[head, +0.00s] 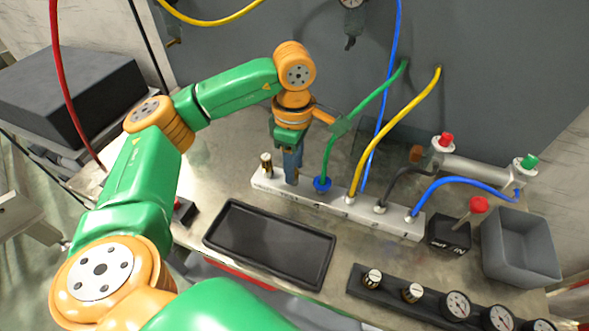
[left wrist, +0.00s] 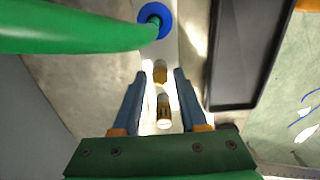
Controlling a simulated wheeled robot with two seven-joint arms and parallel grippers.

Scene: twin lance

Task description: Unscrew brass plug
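A white manifold block (head: 330,207) lies on the metal bench. At its left end stands a brass plug (head: 266,165), upright, with a pale top. In the left wrist view two brass fittings show on the block: a nearer one (left wrist: 164,111) and a farther one (left wrist: 160,72). My left gripper (head: 292,178) points down over the block, just right of the plug at the end. In the left wrist view its blue fingers (left wrist: 159,74) are apart, with the farther fitting between their tips. I cannot tell whether they touch it. My right gripper is not in view.
A green hose with a blue collar (head: 322,184) joins the block right of my gripper; yellow, black and blue hoses follow. A black tray (head: 270,244) lies in front. A grey bin (head: 519,245), a red-knobbed black box (head: 449,234) and a gauge panel (head: 412,292) stand to the right.

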